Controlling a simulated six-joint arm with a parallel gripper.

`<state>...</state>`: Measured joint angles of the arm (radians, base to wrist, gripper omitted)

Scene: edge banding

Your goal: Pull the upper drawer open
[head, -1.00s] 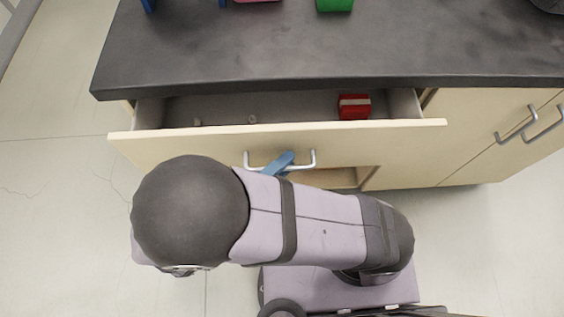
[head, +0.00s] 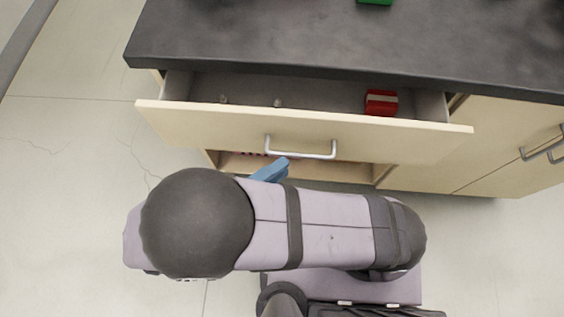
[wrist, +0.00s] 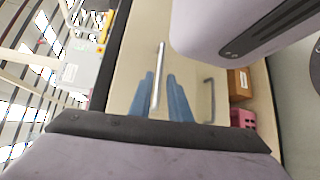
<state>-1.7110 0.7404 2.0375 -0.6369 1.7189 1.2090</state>
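The upper drawer (head: 300,131) stands pulled out under the dark worktop, and its inside shows. Its silver bar handle (head: 300,150) is on the pale front. My gripper (head: 270,170), with blue fingers, is just in front of and below the handle's left end in the head view, apparently clear of it. In the wrist view my gripper (wrist: 160,98) has its two fingers apart, with the handle (wrist: 158,75) lined up between them and a gap on each side. My arm hides much of the gripper in the head view.
Inside the drawer are a red block with a pale band (head: 381,102) and two small knobs. An open compartment (head: 330,168) lies below. A cabinet door with handles (head: 540,145) is at right. The dark worktop (head: 330,45) overhangs the drawer; a green object (head: 375,1) is on it.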

